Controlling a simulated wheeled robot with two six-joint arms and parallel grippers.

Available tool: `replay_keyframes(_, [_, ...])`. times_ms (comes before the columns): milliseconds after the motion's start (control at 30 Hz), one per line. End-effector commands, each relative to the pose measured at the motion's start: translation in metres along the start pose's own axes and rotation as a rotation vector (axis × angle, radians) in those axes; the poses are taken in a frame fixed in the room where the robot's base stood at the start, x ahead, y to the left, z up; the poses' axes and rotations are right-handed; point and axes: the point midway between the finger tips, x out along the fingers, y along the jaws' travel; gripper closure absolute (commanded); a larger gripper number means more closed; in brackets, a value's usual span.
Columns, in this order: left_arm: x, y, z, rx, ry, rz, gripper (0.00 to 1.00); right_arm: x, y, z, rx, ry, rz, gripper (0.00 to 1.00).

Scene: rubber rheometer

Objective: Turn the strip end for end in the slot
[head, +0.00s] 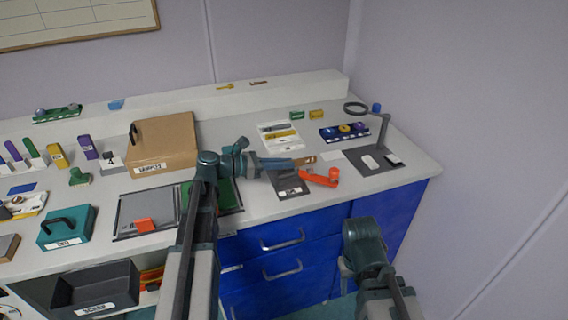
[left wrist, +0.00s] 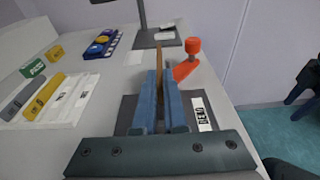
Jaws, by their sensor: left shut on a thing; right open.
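My left gripper (head: 292,162) is shut on a narrow brown strip (head: 305,160). The strip (left wrist: 159,58) sticks out beyond the blue fingertips (left wrist: 160,75) in the left wrist view. The gripper is over a dark plate (head: 289,187) with a white label, which reads DEMO in the left wrist view (left wrist: 204,113). An orange lever-like part (head: 320,178) with a round knob lies beside the strip. The slot is hidden by the fingers, and I cannot tell whether the strip touches it. My right gripper (left wrist: 303,82) is open, well away from the bench top.
A stand with a ring magnifier (head: 372,155) is at the right. A blue tray with round pieces (head: 344,132) and a white card (head: 280,135) lie behind the plate. A cardboard box (head: 163,150) stands to the left. The bench front right is clear.

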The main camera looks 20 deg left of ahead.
Motion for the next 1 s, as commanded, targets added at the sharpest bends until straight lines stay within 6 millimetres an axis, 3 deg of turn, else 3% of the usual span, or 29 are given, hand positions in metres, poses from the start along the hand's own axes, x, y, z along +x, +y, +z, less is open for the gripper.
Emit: replay_keyframes(1000, [0.0012, -0.0004, -0.0058, 0.000, 0.000, 0.000, 1.00, 0.0059, -0.0006, -0.0003, 0.000, 0.000, 0.000, 0.50])
